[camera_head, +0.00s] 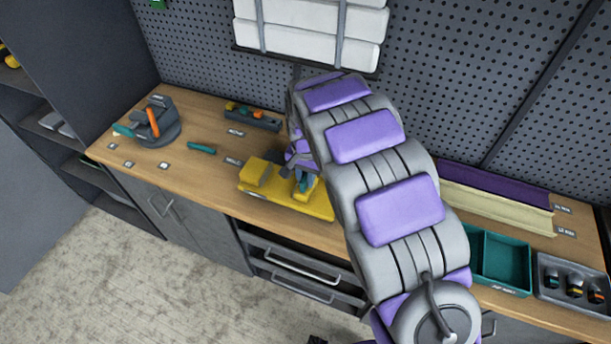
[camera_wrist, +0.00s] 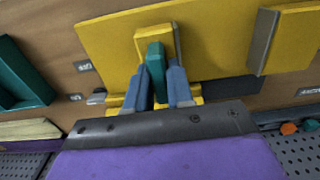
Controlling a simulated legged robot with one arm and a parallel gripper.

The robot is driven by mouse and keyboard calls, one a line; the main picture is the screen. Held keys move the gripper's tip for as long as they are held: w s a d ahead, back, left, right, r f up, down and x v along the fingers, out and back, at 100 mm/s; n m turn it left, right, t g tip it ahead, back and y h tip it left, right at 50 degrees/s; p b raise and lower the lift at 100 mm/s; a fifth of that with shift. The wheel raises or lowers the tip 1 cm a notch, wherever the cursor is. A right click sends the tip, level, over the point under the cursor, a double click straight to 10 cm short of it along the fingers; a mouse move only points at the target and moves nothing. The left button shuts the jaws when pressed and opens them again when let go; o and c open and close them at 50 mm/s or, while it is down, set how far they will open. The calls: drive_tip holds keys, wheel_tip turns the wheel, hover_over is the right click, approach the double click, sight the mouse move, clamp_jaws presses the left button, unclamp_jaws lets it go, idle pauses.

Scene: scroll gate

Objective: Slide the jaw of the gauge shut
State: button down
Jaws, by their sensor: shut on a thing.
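The yellow gauge (camera_head: 285,203) lies on the wooden bench, partly hidden by my arm. Its fixed yellow block (camera_head: 256,172) is at its left end; in the wrist view this block (camera_wrist: 288,40) is at the right, with a grey face. The gauge's sliding jaw (camera_wrist: 172,38) is a yellow piece with an upright teal handle (camera_wrist: 155,62). A clear gap of yellow plate separates the jaw from the fixed block. My gripper (camera_wrist: 158,88) is shut on the teal handle, one blue-grey finger on each side. In the head view my gripper (camera_head: 303,182) is partly hidden.
A grey clamp-like device with an orange handle (camera_head: 153,122) stands at the bench's left. A teal-handled tool (camera_head: 202,148) and a small grey tray (camera_head: 252,118) lie nearer. A green tray (camera_head: 505,262) and a grey tray of small items (camera_head: 575,284) are at the right.

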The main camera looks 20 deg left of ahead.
drive_tip(key=a+p, duration=0.1)
drive_tip(key=a, duration=0.2)
drive_tip(key=a+p, duration=0.1)
drive_tip(key=a, duration=0.2)
drive_tip(key=w+a+p, duration=0.1)
drive_tip(key=a, duration=0.3)
drive_tip(key=shift+r, duration=0.2)
drive_tip(key=shift+a, duration=0.1)
drive_tip(key=c, duration=1.4)
unclamp_jaws()
drive_tip(key=o, duration=0.3)
drive_tip(key=shift+a, duration=0.35)
drive_tip(key=shift+f, duration=0.2)
drive_tip(key=shift+s+d+r, duration=0.1)
drive_tip(key=shift+d, duration=0.25)
